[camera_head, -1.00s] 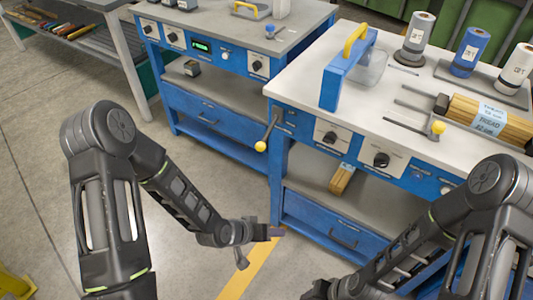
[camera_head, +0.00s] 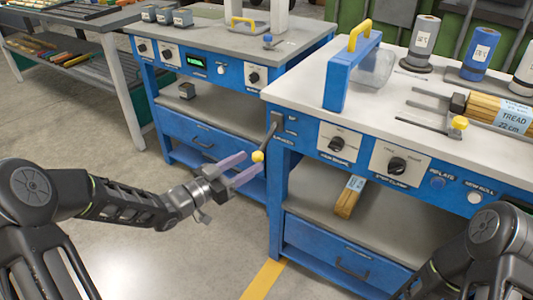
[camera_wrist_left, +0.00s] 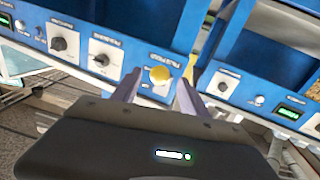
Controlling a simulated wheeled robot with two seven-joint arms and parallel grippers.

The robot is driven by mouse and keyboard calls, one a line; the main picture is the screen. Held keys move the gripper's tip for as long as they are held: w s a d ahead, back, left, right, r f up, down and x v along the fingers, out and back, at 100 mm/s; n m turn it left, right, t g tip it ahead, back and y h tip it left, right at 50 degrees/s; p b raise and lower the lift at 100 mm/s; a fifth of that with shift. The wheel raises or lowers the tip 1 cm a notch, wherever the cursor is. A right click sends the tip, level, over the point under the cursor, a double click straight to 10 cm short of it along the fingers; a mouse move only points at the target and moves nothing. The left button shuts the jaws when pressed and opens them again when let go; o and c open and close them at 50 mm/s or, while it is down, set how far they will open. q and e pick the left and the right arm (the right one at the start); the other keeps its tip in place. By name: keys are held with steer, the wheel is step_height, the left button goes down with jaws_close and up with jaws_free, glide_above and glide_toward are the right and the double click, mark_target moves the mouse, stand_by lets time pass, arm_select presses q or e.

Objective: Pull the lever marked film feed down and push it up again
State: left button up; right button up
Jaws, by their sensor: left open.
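The lever (camera_head: 271,136) is a dark rod with a yellow ball knob (camera_head: 257,156), on the left front corner post of the right-hand blue bench. It slants down and outward from its mount. The knob also shows in the left wrist view (camera_wrist_left: 160,75), under a small label too blurred to read surely. My left gripper (camera_head: 254,163) is open, its two purple-grey fingers pointing at the lever. In the left wrist view the knob appears between the fingertips; I cannot tell whether they touch it. My right gripper is outside the frames; only its arm shows at lower right.
The right bench (camera_head: 400,95) carries a blue-framed dispenser with a yellow handle (camera_head: 359,35), several rolls and a wood bundle (camera_head: 495,112). Black knobs line its front. A second blue bench (camera_head: 215,40) stands to the left, with free floor before it.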

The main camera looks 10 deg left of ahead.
mark_target(265, 144)
arm_select(q)
steer(key=b+x, duration=0.1)
steer(key=x, duration=0.6)
steer(key=shift+w+d, duration=0.15)
steer(key=shift+w, duration=0.05)
steer(key=shift+c, duration=0.4)
jaws_close()
stand_by(0.8)
